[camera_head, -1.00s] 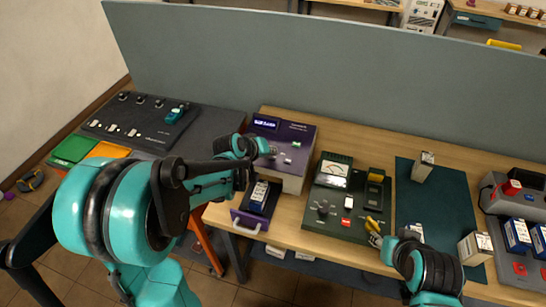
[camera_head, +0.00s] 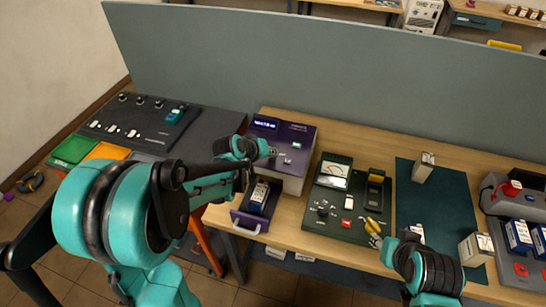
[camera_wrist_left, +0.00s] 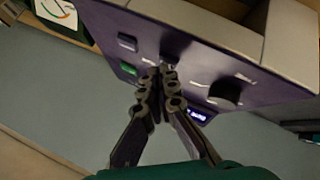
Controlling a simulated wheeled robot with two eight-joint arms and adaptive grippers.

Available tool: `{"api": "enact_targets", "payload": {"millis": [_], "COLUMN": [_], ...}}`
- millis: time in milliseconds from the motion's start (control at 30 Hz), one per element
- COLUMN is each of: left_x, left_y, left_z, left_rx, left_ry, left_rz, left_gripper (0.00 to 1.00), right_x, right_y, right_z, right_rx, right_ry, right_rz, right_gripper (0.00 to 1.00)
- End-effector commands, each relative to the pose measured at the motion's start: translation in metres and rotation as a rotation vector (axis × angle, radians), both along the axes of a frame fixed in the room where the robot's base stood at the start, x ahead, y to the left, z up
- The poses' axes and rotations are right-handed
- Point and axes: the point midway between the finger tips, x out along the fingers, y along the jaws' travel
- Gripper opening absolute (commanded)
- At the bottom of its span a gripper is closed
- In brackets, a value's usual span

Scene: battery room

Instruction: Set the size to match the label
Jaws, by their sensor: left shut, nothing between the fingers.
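A purple device (camera_head: 297,140) stands at the back left of the wooden table. Its small lit display (camera_head: 264,124) is too small to read. The left wrist view shows its panel (camera_wrist_left: 110,30) upside down, with a dark round knob (camera_wrist_left: 226,92), a green button (camera_wrist_left: 129,68) and small switches. My left gripper (camera_head: 272,152) is shut and empty, its tips at the panel (camera_wrist_left: 160,80); contact is unclear. My right gripper (camera_head: 377,239) is by the green tester's front edge, fingers unclear.
The dark green tester (camera_head: 325,217) with a meter and yellow parts stands right of the device. A green mat (camera_head: 440,198) holds several boxed cells. A grey partition (camera_head: 330,75) runs behind the table. A grey charger (camera_head: 497,205) is at the right.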

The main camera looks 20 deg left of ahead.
Motion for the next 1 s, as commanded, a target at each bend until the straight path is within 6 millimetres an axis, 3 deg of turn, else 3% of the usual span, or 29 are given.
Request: {"api": "enact_targets", "payload": {"millis": [200,567,1000], "left_x": [0.000,0.000,0.000], "left_y": [0.000,0.000,0.000], "left_z": [0.012,0.013,0.054], "left_rx": [0.000,0.000,0.000], "left_ry": [0.000,0.000,0.000], "left_rz": [0.000,0.000,0.000], "left_gripper": [0.00,0.00,0.00], "right_x": [0.000,0.000,0.000], "right_y": [0.000,0.000,0.000], "right_z": [0.009,0.010,0.042], "right_rx": [0.000,0.000,0.000], "right_ry": [0.000,0.000,0.000], "right_rz": [0.000,0.000,0.000], "right_gripper": [0.40,0.40,0.40]}}
